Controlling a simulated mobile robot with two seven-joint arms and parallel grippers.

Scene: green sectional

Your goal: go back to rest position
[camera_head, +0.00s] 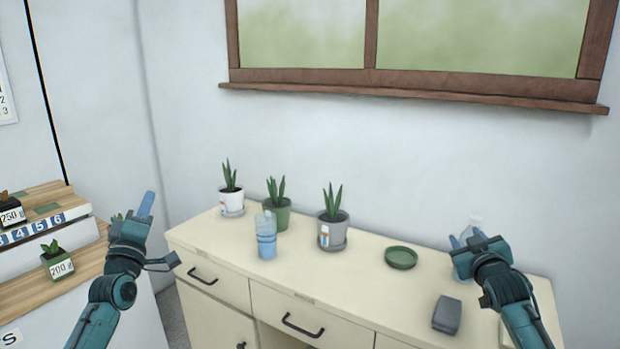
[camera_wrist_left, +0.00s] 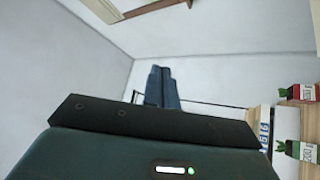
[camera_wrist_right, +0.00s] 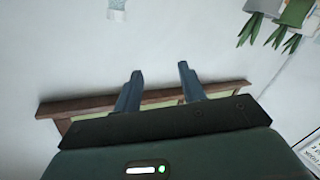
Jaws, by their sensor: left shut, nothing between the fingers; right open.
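My left gripper (camera_head: 146,205) is raised at the left in the head view, pointing up, to the left of the cream cabinet. Its fingers are together in the left wrist view (camera_wrist_left: 163,86), with nothing between them. My right gripper (camera_head: 466,240) is at the right, above the cabinet's right part in the head view. Its fingers stand apart in the right wrist view (camera_wrist_right: 160,88), with only wall and window frame beyond them. A clear bottle (camera_head: 475,221) is partly hidden behind the right gripper; I cannot tell whether they touch.
The cream cabinet (camera_head: 365,292) carries several potted plants, a blue-banded bottle (camera_head: 266,236), a green dish (camera_head: 401,257) and a dark grey box (camera_head: 447,315). A wooden shelf unit (camera_head: 85,265) with a price-tagged pot (camera_head: 58,264) stands at the left. A window (camera_head: 370,75) is above.

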